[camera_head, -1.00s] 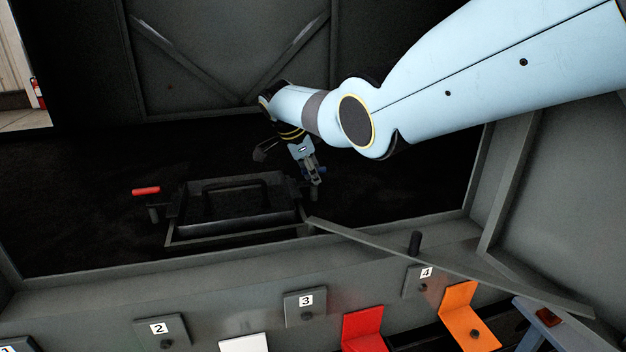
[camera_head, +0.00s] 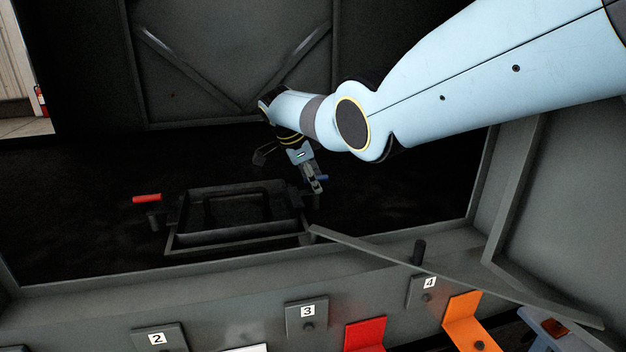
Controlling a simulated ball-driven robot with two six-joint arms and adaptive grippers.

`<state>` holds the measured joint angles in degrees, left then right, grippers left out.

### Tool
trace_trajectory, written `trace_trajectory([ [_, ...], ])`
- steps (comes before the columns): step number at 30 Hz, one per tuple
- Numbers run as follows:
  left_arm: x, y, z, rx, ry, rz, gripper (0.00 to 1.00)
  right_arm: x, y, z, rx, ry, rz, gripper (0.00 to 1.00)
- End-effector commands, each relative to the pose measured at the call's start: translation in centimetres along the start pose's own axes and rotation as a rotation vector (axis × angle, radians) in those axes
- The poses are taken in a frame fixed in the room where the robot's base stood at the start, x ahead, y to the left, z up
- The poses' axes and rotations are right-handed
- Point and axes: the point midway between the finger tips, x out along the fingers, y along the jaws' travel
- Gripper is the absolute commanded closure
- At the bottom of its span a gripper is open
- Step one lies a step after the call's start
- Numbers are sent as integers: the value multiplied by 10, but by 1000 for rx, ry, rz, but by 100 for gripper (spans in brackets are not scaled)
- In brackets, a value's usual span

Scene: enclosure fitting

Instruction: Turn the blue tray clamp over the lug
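The black tray (camera_head: 238,238) sits on the dark floor of the enclosure. The blue tray clamp (camera_head: 322,179) shows as a small blue bar on a dark post just right of the tray. My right gripper (camera_head: 314,185) reaches down from the upper right, its tip at the clamp and covering part of it. I cannot tell whether its fingers are closed on the bar or only beside it. The lug is too dark to make out. My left gripper is not in view.
A red clamp bar (camera_head: 147,198) stands on a post left of the tray. A grey bar (camera_head: 400,257) slants across the front edge at the right. Numbered plates and a red bracket (camera_head: 365,334) and orange bracket (camera_head: 463,318) line the front.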

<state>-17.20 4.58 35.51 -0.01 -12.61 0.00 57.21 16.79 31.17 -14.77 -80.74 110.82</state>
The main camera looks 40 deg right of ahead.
Motion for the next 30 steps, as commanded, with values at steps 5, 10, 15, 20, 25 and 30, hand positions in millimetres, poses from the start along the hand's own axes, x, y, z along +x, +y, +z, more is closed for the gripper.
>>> trace_trajectory([
  [5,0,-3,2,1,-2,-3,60,0,1,0,-1,1,4,60],
  [10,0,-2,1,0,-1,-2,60,-14,0,1,-1,1,0,60],
  [15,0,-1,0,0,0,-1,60,-51,0,1,-1,-2,-2,60],
  [20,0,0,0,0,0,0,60,-87,0,2,-1,-2,0,60],
  [25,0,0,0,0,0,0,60,-111,0,1,-2,0,0,60],
  [30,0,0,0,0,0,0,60,-120,0,2,-2,0,1,60],
])
